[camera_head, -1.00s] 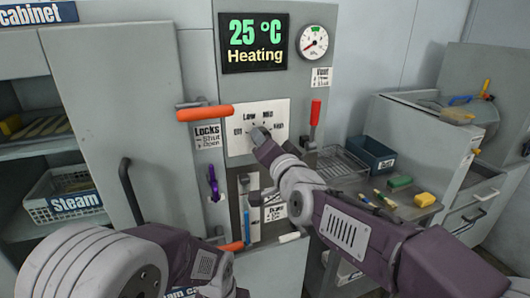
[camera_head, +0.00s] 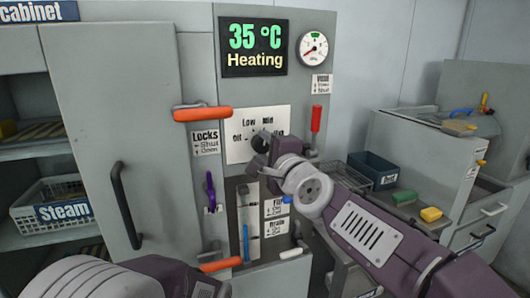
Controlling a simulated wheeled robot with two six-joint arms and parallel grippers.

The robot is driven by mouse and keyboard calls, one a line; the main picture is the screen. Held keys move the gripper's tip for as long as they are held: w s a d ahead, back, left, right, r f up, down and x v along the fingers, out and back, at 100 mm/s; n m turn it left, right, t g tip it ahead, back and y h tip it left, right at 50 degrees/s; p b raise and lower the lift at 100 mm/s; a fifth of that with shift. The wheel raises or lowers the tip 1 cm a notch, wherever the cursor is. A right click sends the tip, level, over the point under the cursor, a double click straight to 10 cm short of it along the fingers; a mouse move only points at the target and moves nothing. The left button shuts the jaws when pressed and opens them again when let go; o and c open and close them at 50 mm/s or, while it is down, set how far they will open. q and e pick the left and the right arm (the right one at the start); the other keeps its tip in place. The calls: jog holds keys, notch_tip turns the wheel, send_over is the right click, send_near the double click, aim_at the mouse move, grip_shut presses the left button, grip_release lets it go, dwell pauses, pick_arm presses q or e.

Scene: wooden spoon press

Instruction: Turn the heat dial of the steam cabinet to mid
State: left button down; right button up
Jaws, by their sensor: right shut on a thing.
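The heat dial (camera_head: 261,142) sits on a white plate (camera_head: 238,153) on the steam cabinet's front, with the labels Low and Mid above it and Off at its left. My right gripper (camera_head: 264,145) is at the dial and shut on it, hiding most of the knob and the label on the right. I cannot tell exactly where the dial points. The display (camera_head: 254,46) above reads 35 °C and Heating. My left arm shows at the bottom left edge; its gripper is out of view.
An orange lock handle (camera_head: 202,113) juts out left of the dial, and a red vent lever (camera_head: 316,118) stands at its right. A purple lever (camera_head: 211,191) and a lower orange handle (camera_head: 221,265) are below. The cabinet door (camera_head: 122,120) is at the left.

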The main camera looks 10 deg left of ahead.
jog(key=shift+m, duration=0.9)
jog(key=o, duration=1.4)
jog(key=shift+c, duration=0.2)
jog(key=v, duration=0.9)
jog(key=shift+b, duration=0.3)
